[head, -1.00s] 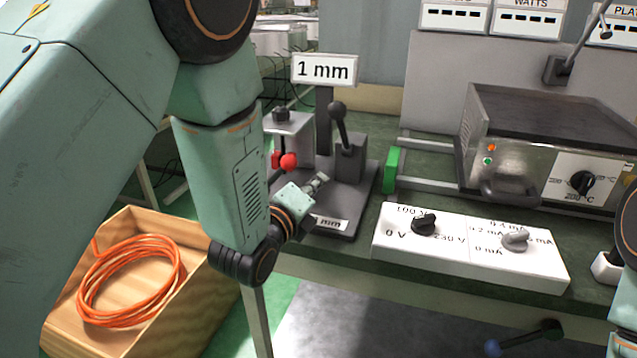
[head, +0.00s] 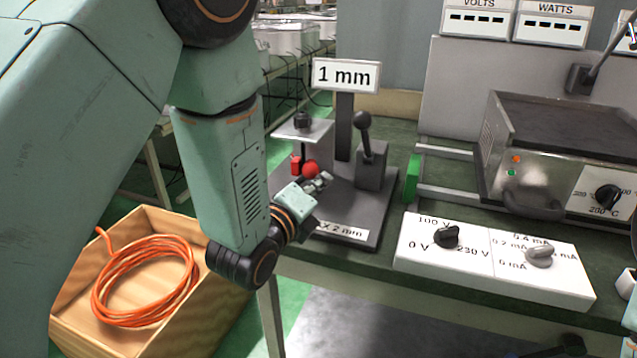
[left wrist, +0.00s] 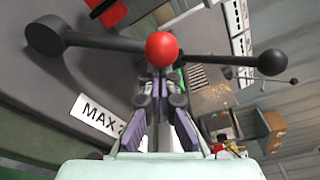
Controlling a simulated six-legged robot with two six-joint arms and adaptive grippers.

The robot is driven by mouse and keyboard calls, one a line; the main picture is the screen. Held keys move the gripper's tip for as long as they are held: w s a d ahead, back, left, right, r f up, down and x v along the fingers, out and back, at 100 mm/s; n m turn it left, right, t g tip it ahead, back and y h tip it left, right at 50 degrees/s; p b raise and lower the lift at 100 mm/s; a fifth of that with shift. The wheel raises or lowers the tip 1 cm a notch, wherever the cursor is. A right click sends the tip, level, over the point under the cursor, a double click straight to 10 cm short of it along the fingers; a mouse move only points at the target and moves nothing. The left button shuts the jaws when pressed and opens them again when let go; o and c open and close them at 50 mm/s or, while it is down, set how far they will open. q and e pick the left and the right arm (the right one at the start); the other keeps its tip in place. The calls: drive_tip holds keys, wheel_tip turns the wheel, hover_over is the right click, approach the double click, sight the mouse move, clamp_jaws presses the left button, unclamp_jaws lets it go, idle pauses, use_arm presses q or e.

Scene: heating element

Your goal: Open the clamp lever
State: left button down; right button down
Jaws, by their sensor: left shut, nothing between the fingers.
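The clamp stand (head: 375,220) is a dark base plate with a "1 mm" sign (head: 346,75). A red ball knob (head: 310,168) is on its left part, beside a small red piece (head: 295,164). A black-knobbed lever (head: 364,140) stands upright on a grey block to the right. My left gripper (head: 322,182) is shut and empty, just below and right of the red ball in the head view. In the left wrist view the red ball (left wrist: 162,49) appears just beyond the closed fingertips (left wrist: 160,88); I cannot tell whether they touch.
A white panel (head: 492,272) with two knobs and a metal heater box (head: 550,165) stand on the green bench to the right. A wooden box (head: 215,305) with an orange cable coil (head: 145,280) is at lower left. A green block (head: 412,178) is beside the stand.

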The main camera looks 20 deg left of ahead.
use_arm(q)
drive_tip(key=shift+r, duration=0.1)
drive_tip(key=shift+a+r+n+p, duration=0.4)
drive_tip(key=shift+a+r+n, duration=0.2)
drive_tip(key=shift+n, duration=0.2)
drive_tip(key=a+r+n+t+p, duration=0.2)
drive_tip(key=a+n+p, duration=0.3)
drive_tip(key=a+n, duration=0.7)
drive_tip(key=shift+w+a+n, duration=0.2)
drive_tip(key=shift+a+n, duration=0.1)
drive_tip(key=shift+n, duration=0.5)
